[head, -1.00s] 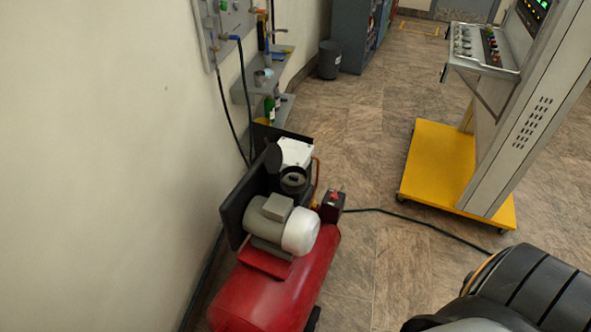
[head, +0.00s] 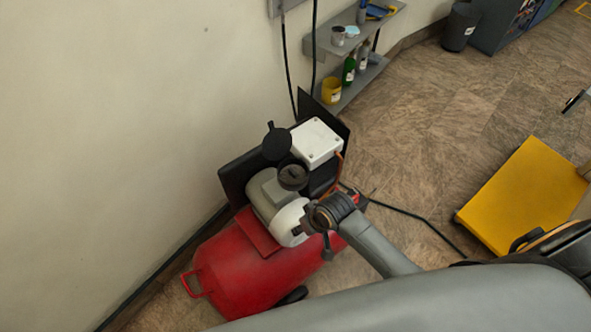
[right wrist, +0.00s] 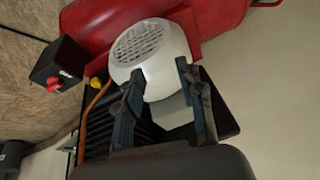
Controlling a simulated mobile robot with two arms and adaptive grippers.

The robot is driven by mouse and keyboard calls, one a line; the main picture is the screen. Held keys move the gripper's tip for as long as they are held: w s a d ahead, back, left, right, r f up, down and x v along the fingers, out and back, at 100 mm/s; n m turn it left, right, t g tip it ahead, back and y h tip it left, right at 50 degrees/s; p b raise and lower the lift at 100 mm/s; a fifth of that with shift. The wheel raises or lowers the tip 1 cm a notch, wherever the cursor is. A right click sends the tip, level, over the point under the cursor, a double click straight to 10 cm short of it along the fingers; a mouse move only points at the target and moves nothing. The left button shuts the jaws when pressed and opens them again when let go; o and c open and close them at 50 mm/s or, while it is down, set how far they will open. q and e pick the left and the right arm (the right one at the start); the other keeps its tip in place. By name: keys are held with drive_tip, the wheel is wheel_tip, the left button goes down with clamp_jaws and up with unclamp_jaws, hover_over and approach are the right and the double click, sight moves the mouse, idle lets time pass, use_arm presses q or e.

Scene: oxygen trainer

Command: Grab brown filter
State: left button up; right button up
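The compressor has a round dark filter housing (head: 293,174) on top, with its black lid (head: 277,142) swung up beside it. The housing looks uncovered, with something dark inside; I cannot clearly make out a brown filter. My right gripper (head: 316,238) hangs over the compressor, in front of the white motor end (head: 290,222). In the right wrist view my right gripper (right wrist: 160,70) has its fingers apart and nothing between them, with the white motor cover (right wrist: 148,50) behind them. The filter housing is not visible in that view. My left gripper is not in view.
The red tank (head: 230,275), white box (head: 317,142) and black guard panel (head: 235,177) surround the housing. A black switch box with a red knob (right wrist: 57,65) sits close by. A wall shelf (head: 345,92) holds bottles. A yellow platform (head: 520,195) stands right.

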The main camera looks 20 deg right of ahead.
drive_tip(key=w+a+r+n+p, duration=0.1)
drive_tip(key=w+a+r, duration=0.15)
drive_tip(key=r, duration=0.65)
drive_tip(key=w+a+r+n, duration=0.1)
drive_tip(key=a+r, duration=0.2)
drive_tip(key=r, duration=0.7)
drive_tip(key=w+d+r+g+h, duration=0.2)
drive_tip(key=w+d+r, duration=0.4)
drive_tip(key=r, duration=0.1)
drive_tip(key=p, duration=0.1)
hover_over(293, 171)
drive_tip(key=f, duration=0.7)
drive_tip(key=shift+s+a+f, duration=0.2)
drive_tip(key=shift+s+f, duration=0.15)
drive_tip(key=f, duration=0.1)
drive_tip(key=f+p, duration=0.2)
drive_tip(key=f, duration=0.1)
drive_tip(key=shift+d, duration=0.25)
drive_tip(key=shift+w+f+t, duration=0.2)
drive_tip(key=shift+f+t, duration=0.1)
drive_tip(key=shift+f, duration=0.35)
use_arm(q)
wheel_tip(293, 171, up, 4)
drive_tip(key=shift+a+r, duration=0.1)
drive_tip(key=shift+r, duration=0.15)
use_arm(e)
clamp_jaws()
